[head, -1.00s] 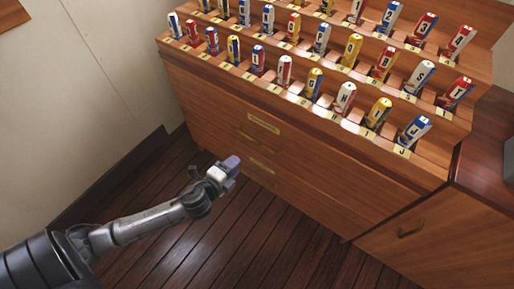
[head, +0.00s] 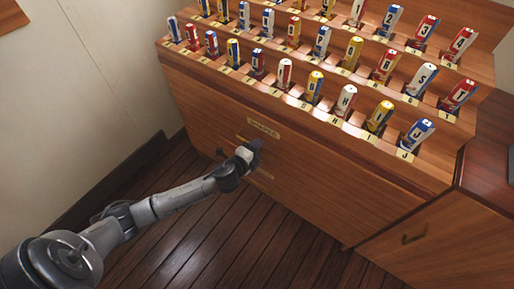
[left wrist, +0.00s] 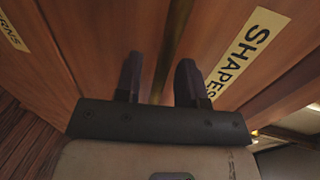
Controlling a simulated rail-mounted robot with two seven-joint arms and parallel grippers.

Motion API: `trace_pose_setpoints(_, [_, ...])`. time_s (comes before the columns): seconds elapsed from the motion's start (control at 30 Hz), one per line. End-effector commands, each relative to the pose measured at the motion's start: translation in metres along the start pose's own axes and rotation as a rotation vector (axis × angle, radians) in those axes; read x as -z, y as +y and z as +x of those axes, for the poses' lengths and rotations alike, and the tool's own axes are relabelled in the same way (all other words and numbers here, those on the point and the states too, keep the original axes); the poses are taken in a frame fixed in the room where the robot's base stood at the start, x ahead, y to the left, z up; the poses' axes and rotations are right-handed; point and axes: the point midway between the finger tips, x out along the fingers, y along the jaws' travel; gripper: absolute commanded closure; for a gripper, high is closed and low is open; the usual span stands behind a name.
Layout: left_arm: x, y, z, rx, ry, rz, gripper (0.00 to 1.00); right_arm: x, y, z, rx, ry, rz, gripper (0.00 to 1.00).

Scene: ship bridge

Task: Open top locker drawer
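The wooden locker (head: 200,108) stands below racks of rolled flags, its drawers shut. The top drawer's label (head: 263,127) is just above my left gripper (head: 256,147); in the left wrist view this label (left wrist: 248,52) reads "SHAPES". Part of the top drawer's brass handle (head: 241,139) shows left of the gripper, which hides the rest. In the left wrist view the two dark fingers of my left gripper (left wrist: 160,80) are apart, close to the drawer front. A narrow brownish strip runs between them; I cannot tell whether it is the handle. My right gripper is not in view.
Rolled flags (head: 347,99) fill the stepped racks above the drawers. A cabinet with its own handle (head: 413,234) stands at the right. The wooden floor (head: 220,240) in front is clear. A pale wall (head: 80,90) is at the left.

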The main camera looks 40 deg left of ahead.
Motion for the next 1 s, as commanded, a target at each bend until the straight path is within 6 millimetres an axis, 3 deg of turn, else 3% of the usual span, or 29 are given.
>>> trace_pose_setpoints(0.37, [0.0001,-0.0002,0.0039,0.0,0.0,-0.001,0.64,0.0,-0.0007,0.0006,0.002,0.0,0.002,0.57])
trace_pose_setpoints(0.77, [0.0,0.0,0.0037,0.0,0.0,-0.001,1.0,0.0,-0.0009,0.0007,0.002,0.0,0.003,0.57])
trace_pose_setpoints(1.0, [0.0,0.0001,0.0037,-0.001,0.0,-0.001,1.0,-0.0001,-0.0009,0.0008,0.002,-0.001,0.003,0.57])
